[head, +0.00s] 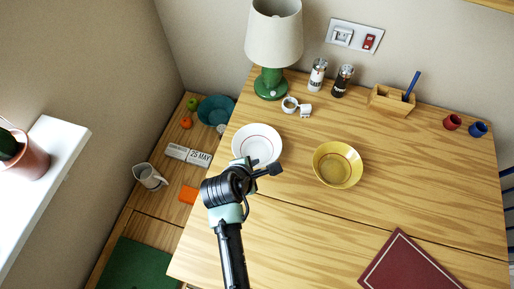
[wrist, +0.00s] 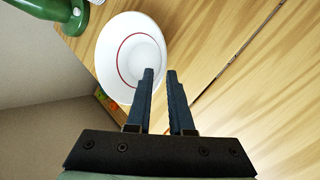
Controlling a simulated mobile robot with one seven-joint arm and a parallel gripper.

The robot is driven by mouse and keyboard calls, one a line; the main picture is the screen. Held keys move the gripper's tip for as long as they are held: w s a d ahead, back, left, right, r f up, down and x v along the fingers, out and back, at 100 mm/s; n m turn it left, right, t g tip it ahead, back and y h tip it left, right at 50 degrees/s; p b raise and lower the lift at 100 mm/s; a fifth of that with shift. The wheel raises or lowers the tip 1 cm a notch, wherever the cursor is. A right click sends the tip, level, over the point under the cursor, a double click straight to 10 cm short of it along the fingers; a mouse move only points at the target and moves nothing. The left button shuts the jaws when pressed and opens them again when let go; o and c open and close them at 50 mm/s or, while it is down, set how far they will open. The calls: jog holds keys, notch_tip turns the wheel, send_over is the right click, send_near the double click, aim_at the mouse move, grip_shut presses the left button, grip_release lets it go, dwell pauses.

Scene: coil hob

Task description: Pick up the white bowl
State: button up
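The white bowl (head: 257,143) with a thin red ring inside sits on the wooden table, near its left edge. My arm covers its lower part in the head view. In the wrist view the bowl (wrist: 125,45) is at the upper left, beyond my fingertips. In the head view my gripper (head: 262,167) is at the bowl's near side.
A yellow bowl (head: 338,165) stands to the right. A green lamp (head: 271,83), small white cups (head: 296,106) and shakers (head: 317,75) stand behind. A dark red mat (head: 410,265) lies at the front right. The table between is clear.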

aim_at(260, 165)
jog(key=shift+b+x, duration=0.3)
jog(key=shift+x, duration=2.45)
jog(key=shift+s, duration=0.1)
jog(key=shift+c, duration=0.2)
grip_shut()
